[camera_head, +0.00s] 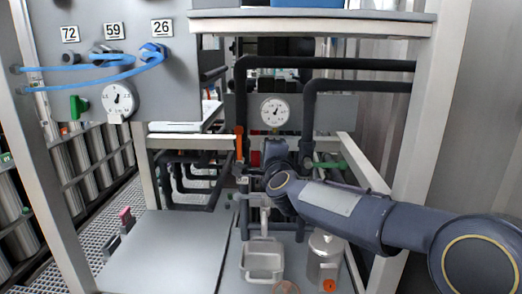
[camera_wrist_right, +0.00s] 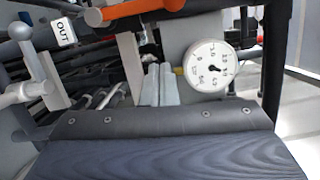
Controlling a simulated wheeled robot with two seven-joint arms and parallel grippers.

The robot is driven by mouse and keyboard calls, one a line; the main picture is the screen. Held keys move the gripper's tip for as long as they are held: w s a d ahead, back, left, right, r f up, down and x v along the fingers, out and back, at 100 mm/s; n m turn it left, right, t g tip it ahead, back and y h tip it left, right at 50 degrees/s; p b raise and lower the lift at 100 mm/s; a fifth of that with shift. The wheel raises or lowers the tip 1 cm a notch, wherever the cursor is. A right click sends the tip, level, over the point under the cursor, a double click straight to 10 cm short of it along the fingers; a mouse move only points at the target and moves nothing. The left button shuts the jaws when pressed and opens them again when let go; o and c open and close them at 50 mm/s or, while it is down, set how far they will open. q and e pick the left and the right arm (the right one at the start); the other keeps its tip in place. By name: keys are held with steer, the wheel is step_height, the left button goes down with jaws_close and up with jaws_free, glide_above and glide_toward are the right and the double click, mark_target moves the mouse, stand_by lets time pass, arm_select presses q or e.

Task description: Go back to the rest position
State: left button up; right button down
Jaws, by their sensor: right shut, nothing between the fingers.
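My right arm (camera_head: 335,208) comes in from the lower right and reaches into the pipe frame. Its wrist end is by the pipes below the round gauge (camera_head: 275,111). My right gripper shows in the right wrist view (camera_wrist_right: 159,84) as two pale fingers side by side, shut and empty. They point toward the pipework, just left of the gauge, which shows there too (camera_wrist_right: 207,66). In the head view the fingers are not clearly visible behind the wrist. My left gripper is in neither view.
An orange handle (camera_head: 239,143) stands upright beside my right wrist. A green handle (camera_head: 330,164) is to its right. Black pipes (camera_head: 310,95) surround the arm. A metal container (camera_head: 262,262) and a lidded can (camera_head: 322,262) stand below. The grey plate (camera_head: 165,255) at left is mostly clear.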

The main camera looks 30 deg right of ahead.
steer(key=shift+a+v, duration=0.2)
steer(key=shift+v, duration=2.65)
